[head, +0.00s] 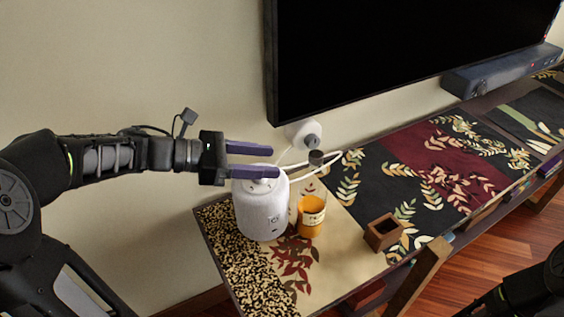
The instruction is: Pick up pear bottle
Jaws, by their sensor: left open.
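The bottle (311,216) stands upright on the shelf top, with orange contents, a pale label and what looks like a dark cap above a clear upper part. My left gripper (276,161) comes in from the left with its two purple fingers apart and nothing between them. In the picture its fingertips are up and to the left of the bottle, overlapping the top of a white rounded device (262,208). I cannot tell the exact height of the fingers above that device. My right gripper is not in view.
The white device stands close to the left of the bottle. A small open wooden box (383,233) sits to its right. A white cable runs behind to a wall socket (304,133). A large screen (400,55) and a soundbar (505,70) are above and right. The patterned shelf top (340,262) is clear in front.

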